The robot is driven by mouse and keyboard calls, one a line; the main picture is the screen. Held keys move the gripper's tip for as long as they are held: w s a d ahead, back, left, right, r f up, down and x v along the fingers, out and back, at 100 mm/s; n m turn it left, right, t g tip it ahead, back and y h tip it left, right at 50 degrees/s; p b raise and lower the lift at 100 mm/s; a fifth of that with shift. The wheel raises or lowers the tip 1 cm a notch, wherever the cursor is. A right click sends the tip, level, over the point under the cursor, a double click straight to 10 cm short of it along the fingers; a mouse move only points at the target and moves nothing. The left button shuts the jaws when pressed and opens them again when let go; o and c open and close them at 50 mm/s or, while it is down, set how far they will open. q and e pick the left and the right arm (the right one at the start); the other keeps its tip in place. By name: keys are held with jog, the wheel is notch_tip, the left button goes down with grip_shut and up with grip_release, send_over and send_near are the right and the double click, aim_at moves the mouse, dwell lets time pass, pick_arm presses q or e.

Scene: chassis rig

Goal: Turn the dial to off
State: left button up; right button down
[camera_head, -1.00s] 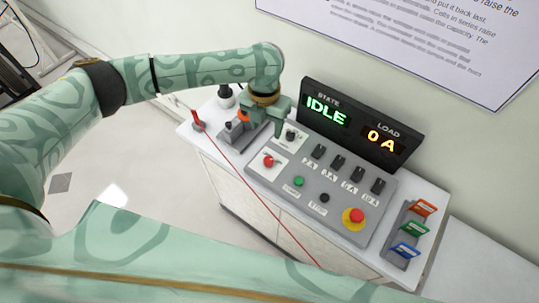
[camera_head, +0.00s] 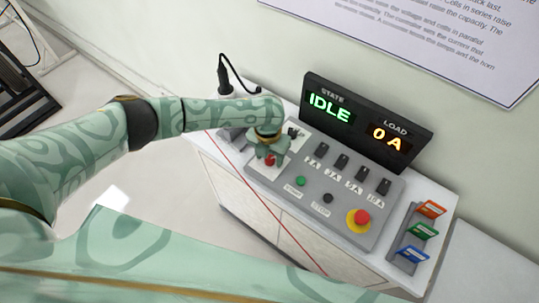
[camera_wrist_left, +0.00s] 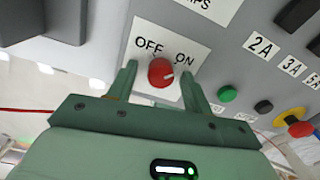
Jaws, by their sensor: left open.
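The red dial (camera_wrist_left: 161,72) sits on a white plate with OFF printed at upper left and ON at upper right. Its white mark points right, on the ON side. In the head view the dial (camera_head: 269,160) shows just below my left gripper (camera_head: 267,146). In the left wrist view the open fingers of my left gripper (camera_wrist_left: 159,78) stand on either side of the dial, with gaps to it. I cannot tell how far the fingertips are from the plate. My right gripper is out of view.
The grey control panel (camera_head: 331,214) also has a green button (camera_head: 300,181), a black button (camera_head: 328,198), a red stop button on yellow (camera_head: 360,218) and several black switches. The display (camera_head: 366,124) reads IDLE and 0 A. A rack of coloured cards (camera_head: 415,240) stands at right.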

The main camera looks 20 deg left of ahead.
pick_arm(q)
jog(key=c, duration=1)
jog(key=shift+o, duration=0.2)
jog(key=shift+r+n, duration=0.1)
jog(key=shift+n, duration=0.2)
jog(key=n+p, duration=0.2)
jog(key=shift+n, duration=0.4)
jog(key=n+p, duration=0.3)
jog(key=n, duration=0.2)
jog(key=n+p, duration=0.2)
jog(key=n, duration=0.3)
jog(key=shift+d, duration=0.1)
jog(key=shift+n+p, duration=0.75)
jog(key=shift+n, duration=1.45)
